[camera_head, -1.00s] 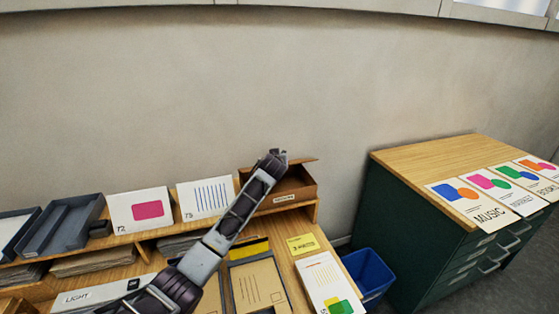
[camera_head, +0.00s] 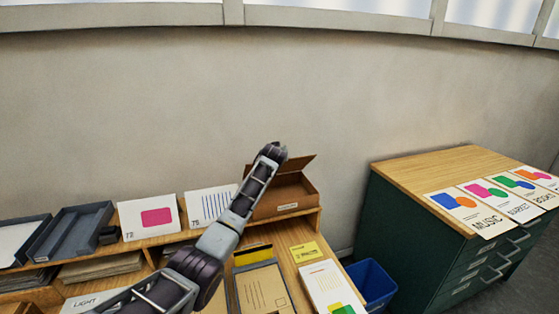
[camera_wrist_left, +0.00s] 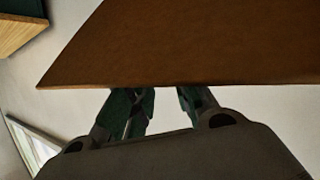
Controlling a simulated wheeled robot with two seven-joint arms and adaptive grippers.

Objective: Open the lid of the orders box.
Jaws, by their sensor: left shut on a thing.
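The orders box (camera_head: 288,203) is a brown box with a small label on its front, standing on the right end of the wooden shelf. Its lid (camera_head: 296,164) is tilted up at the back, and part of the dark inside shows. My left gripper (camera_head: 272,150) is at the lid's left part, with its fingertips mostly hidden in the head view. In the left wrist view the lid (camera_wrist_left: 190,45) is a broad brown panel. The gripper's dark green fingers (camera_wrist_left: 165,98) are shut on its edge. My right gripper is not in view.
Picture cards (camera_head: 148,216) and grey trays (camera_head: 68,233) stand on the shelf left of the box. A blue bin (camera_head: 372,284) is on the floor at right. A green cabinet (camera_head: 405,240) with posters stands beyond it. The wall (camera_head: 150,110) is behind the shelf.

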